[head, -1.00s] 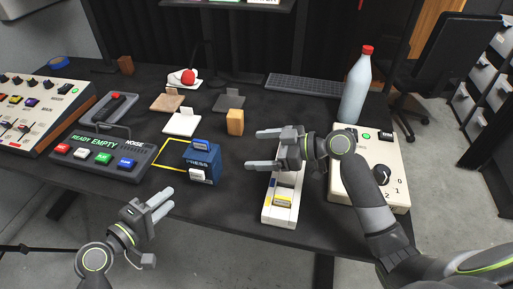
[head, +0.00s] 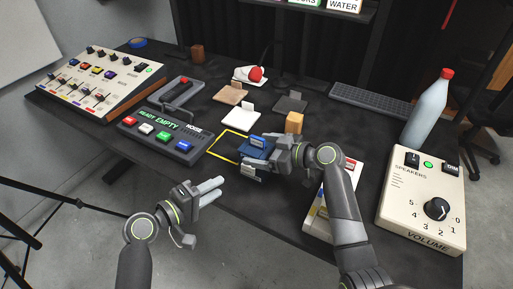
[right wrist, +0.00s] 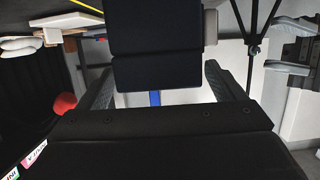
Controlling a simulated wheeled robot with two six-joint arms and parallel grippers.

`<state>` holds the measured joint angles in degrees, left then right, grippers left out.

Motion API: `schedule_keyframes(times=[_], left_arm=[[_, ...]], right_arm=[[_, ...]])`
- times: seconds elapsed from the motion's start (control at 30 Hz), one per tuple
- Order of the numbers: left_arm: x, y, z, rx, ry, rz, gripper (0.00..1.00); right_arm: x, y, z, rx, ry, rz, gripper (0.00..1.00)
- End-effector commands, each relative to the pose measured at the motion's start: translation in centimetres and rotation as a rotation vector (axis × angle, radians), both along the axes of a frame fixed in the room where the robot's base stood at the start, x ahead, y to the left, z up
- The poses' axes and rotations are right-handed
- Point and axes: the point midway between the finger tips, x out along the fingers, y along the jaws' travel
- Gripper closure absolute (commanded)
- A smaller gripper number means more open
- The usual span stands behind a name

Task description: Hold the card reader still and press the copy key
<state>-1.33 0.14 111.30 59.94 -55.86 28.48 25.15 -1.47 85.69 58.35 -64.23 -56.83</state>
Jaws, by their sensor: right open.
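A blue box marked PRESS, which looks like the card reader (head: 253,153), stands at the front of the desk by a yellow outline. My right gripper (head: 252,163) is open at the box and hides much of it. In the right wrist view, the right gripper (right wrist: 158,90) has its fingers on either side of the dark box (right wrist: 155,30), with gaps visible. A pale key (right wrist: 210,27) shows on one side of the box; I cannot read any key as copy. My left gripper (head: 213,190) is open and empty, off the desk's front edge.
A white device (head: 318,218) lies under my right arm. The speaker volume box (head: 418,205) and a bottle (head: 427,110) stand at right. A button panel (head: 160,136) is at left. An orange block (head: 294,122) and a keyboard (head: 372,105) lie behind.

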Motion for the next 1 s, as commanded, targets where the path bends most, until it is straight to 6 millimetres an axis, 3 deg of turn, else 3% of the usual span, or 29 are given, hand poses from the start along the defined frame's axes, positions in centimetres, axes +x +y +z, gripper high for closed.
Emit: schedule_keyframes(times=[0.2,0.53,0.97,1.0], left_arm=[[0.0,0.0,0.0,0.0,0.0,0.0,0.64],[0.0,0.0,0.0,0.0,0.0,0.0,0.64],[0.0,0.0,0.0,0.0,0.0,0.0,0.64],[0.0,0.0,0.0,0.0,0.0,0.0,0.68]], right_arm=[[0.8,1.5,-0.5,-0.001,0.0,0.0,0.11],[0.9,1.6,-0.6,-0.001,-0.001,-0.001,0.12],[0.9,1.6,-0.6,-0.001,-0.001,-0.001,0.68],[0.9,1.6,-0.6,-0.001,-0.001,-0.001,0.69]])
